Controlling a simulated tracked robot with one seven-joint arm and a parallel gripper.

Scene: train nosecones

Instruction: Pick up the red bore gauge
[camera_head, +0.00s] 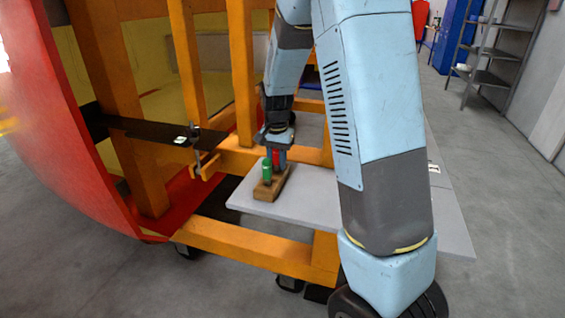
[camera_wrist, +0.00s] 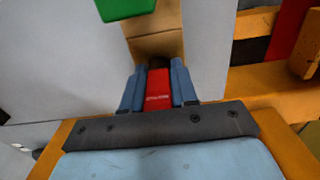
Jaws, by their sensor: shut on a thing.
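The red bore gauge (camera_wrist: 158,88) sits between the two blue fingers of my gripper (camera_wrist: 158,85) in the wrist view. The fingers are shut on it from both sides. In the head view, the red gauge (camera_head: 276,158) shows as a small sliver beside my gripper (camera_head: 281,156), over a wooden block (camera_head: 272,184). A green gauge (camera_head: 267,171) stands upright on the block, to the left of the red one. The green one also shows at the top of the wrist view (camera_wrist: 126,8). Whether the red gauge still touches the block is hidden.
The block rests on a grey board (camera_head: 310,200) by an orange frame (camera_head: 240,245). A large red curved shell (camera_head: 60,150) stands at the left. A dark shelf (camera_head: 150,131) with a clamp juts from the frame. Shelving (camera_head: 495,55) stands far right, with open floor before it.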

